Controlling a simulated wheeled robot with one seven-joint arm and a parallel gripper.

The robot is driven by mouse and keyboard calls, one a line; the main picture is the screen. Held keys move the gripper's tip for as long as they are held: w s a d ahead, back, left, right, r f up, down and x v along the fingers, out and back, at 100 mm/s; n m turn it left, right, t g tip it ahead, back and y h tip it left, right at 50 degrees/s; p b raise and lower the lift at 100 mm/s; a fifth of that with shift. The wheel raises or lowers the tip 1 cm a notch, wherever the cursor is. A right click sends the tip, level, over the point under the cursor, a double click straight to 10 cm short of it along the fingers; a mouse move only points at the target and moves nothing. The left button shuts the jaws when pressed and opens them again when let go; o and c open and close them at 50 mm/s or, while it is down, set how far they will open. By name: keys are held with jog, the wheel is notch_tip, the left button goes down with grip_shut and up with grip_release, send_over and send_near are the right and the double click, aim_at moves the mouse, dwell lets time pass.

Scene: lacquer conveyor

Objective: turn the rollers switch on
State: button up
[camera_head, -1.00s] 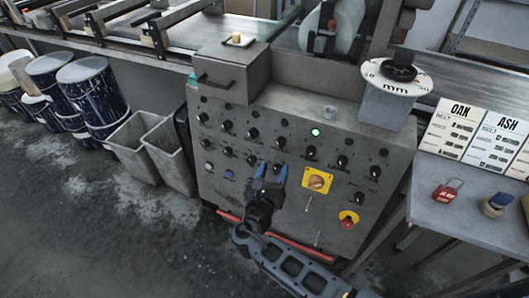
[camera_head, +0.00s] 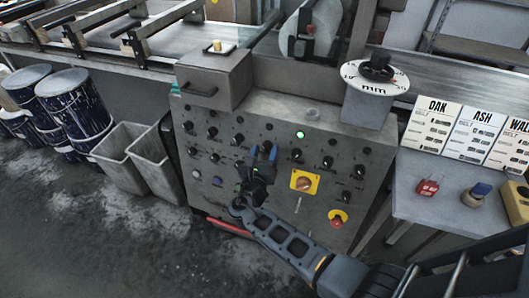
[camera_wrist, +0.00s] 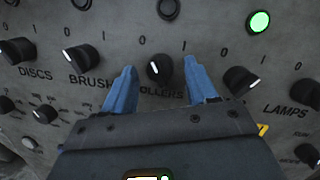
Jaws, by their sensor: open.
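The rollers switch (camera_wrist: 158,68) is a black rotary knob with a white mark, seen in the wrist view above the partly covered "ROLLERS" label. Its mark points up and slightly left, towards the 0 side. My gripper (camera_wrist: 160,72) is open, with one blue finger on each side of the knob; I cannot tell whether either touches it. In the head view, my gripper (camera_head: 262,153) is at the middle of the grey control panel (camera_head: 225,172), and its fingers crowd the knob there.
The brush knob (camera_wrist: 82,58) is close left of my fingers and the lamps knob (camera_wrist: 241,80) close right. A green light (camera_head: 300,134) glows above. A yellow-plated switch (camera_head: 304,182) and a red stop button (camera_head: 338,218) sit lower right. Grey bins (camera_head: 120,143) stand left.

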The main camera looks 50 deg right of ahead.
jog(key=shift+c, duration=0.2)
jog(key=c, duration=1)
jog(key=shift+f, duration=0.1)
jog(key=shift+a+f+m+g+b, duration=0.15)
jog(key=shift+m+g+b, duration=0.15)
jog(key=shift+m+b, duration=0.8)
jog(key=m+g+h+b, duration=0.1)
jog(key=m+b, duration=0.2)
jog(key=m, duration=0.1)
jog(key=shift+w+f, duration=0.1)
jog(key=shift+w, duration=0.05)
jog(key=m+g+b, duration=0.1)
jog(key=m+b, duration=0.2)
jog(key=m, duration=0.1)
jog(key=shift+w, duration=0.1)
jog(key=shift+r+m+g+h+b, duration=0.15)
jog(key=shift+m+g+b, duration=0.25)
jog(key=shift+m, duration=0.6)
jog(key=shift+r+m+g+h+b, duration=0.1)
jog(key=shift+m+g+h+b, duration=0.1)
jog(key=shift+m+b, duration=0.6)
jog(key=shift+m, duration=0.3)
